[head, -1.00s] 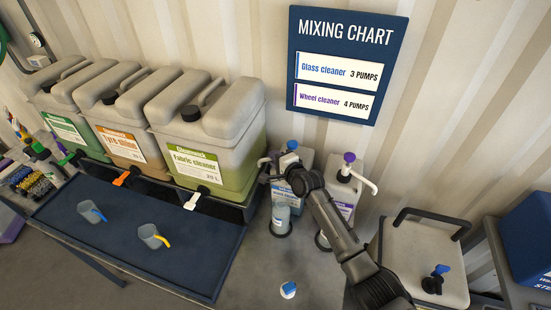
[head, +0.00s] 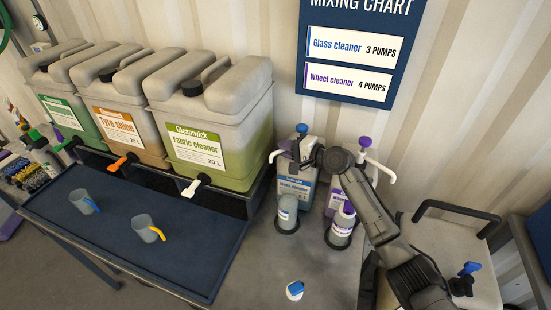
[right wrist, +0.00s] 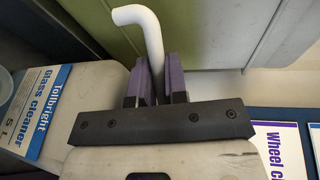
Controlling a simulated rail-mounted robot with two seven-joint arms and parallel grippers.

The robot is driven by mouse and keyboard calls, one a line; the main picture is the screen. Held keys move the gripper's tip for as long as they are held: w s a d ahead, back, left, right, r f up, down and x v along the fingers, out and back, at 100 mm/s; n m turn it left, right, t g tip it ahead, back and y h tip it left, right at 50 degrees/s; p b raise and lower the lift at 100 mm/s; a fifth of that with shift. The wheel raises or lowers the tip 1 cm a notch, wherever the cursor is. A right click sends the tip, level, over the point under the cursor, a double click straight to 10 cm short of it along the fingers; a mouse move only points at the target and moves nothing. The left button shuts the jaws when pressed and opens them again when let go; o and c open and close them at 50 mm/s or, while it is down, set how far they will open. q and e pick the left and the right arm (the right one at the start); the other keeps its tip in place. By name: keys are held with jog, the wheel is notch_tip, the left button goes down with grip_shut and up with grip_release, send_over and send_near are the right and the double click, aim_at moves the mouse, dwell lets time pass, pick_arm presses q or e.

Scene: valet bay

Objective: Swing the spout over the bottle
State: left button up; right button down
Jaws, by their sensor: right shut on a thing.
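The glass cleaner jug (head: 297,186) has a blue label and a blue-topped pump (head: 301,128). Its white spout (head: 273,156) points left in the head view. In the right wrist view the white, bent spout (right wrist: 143,18) runs between the purple pads of my right gripper (right wrist: 159,85), which is shut on it. In the head view this gripper (head: 291,150) is at the pump and partly hides it. A small bottle with a blue label (head: 287,214) stands upright in front of the jug, lower than the spout. My left gripper is not in view.
To the right stand the wheel cleaner jug (head: 334,199), its purple-topped pump (head: 365,142) and a second small bottle (head: 342,226). A blue-and-white cap (head: 294,290) lies in front. Large drums (head: 225,120) stand left, behind a blue mat (head: 190,255) with two jugs.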

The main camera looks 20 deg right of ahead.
jog(key=shift+s+d+f+n+g+y+b, duration=0.15)
jog(key=shift+s+n+g+y+b, duration=0.15)
jog(key=shift+n+g+y+b, duration=0.25)
jog(key=shift+s+n+y+b, duration=0.1)
jog(key=shift+n+y+b, duration=0.15)
jog(key=shift+n+b, duration=0.1)
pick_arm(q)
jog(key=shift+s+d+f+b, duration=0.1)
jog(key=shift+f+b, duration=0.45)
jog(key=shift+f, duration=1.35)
pick_arm(e)
jog(key=shift+s+n+g+y, duration=0.2)
jog(key=shift+n+g+y, duration=0.3)
jog(key=shift+g, duration=0.15)
jog(key=shift+d, duration=0.1)
jog(key=c, duration=1.2)
grip_release()
jog(key=shift+o, duration=0.2)
